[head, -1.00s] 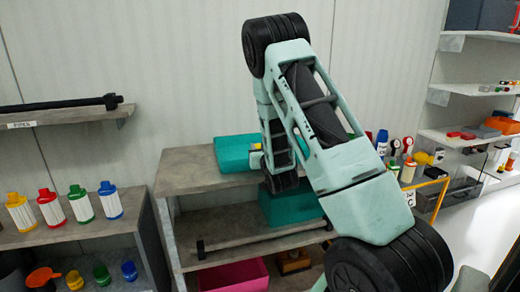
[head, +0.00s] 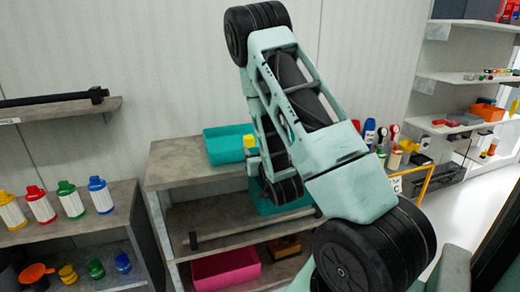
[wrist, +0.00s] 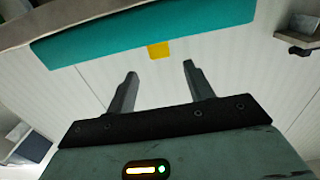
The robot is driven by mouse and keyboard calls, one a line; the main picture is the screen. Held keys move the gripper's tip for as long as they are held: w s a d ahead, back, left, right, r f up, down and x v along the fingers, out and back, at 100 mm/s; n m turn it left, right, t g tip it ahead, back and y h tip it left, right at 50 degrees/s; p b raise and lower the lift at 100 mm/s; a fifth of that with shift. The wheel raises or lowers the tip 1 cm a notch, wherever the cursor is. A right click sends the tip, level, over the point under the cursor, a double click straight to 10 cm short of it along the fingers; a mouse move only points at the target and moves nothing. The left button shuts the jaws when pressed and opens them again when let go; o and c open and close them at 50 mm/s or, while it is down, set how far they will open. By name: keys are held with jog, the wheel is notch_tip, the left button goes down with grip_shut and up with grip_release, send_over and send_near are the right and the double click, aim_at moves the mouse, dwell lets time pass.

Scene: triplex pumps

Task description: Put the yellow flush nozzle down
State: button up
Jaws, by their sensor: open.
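A small yellow piece, seemingly the yellow flush nozzle (head: 249,141), shows at the right end of the teal tray (head: 224,146) on the upper shelf. Its lower part and what it rests on are hard to make out beside my arm. In the wrist view the yellow piece (wrist: 158,50) shows at the edge of the teal tray (wrist: 110,42), ahead of the gap between my fingers. My gripper (wrist: 158,68) is open, with nothing between its fingers, and appears apart from the yellow piece. In the head view my arm hides most of the gripper.
A second teal bin (head: 284,204) and a long dark bar (head: 240,236) lie below, with a pink bin (head: 226,266) lower still. Several labelled bottles (head: 70,198) stand on the left shelf. Bottles and tools crowd the right side.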

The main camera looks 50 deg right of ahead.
jog(key=p+v, duration=0.2)
jog(key=p, duration=0.5)
jog(key=shift+s+a+r, duration=0.1)
jog(key=shift+s+a, duration=0.1)
jog(key=shift+s, duration=0.1)
jog(key=w+a+n+g+y, duration=0.1)
jog(key=w+a+g+y, duration=0.2)
jog(key=a, duration=0.5)
jog(key=w+a+n+y, duration=0.1)
jog(key=w+a+y, duration=0.2)
jog(key=w+a, duration=0.35)
jog(key=s+a+r+n+g+y, duration=0.1)
jog(key=s+a+n+g+y, duration=0.15)
jog(key=a, duration=0.55)
jog(key=s+a+r+n+g+y, duration=0.1)
jog(key=s+a+r+g+y, duration=0.15)
jog(key=a, duration=0.55)
jog(key=s+a+r+n+g, duration=0.3)
jog(key=s+a+n+g, duration=0.1)
jog(key=s+a, duration=0.7)
jog(key=s+r+n+g+h, duration=0.1)
jog(key=s+r+n+g, duration=0.2)
jog(key=s, duration=1.1)
jog(key=shift+s+r+n, duration=0.35)
jog(key=shift+r+n, duration=0.3)
jog(key=shift+r, duration=0.15)
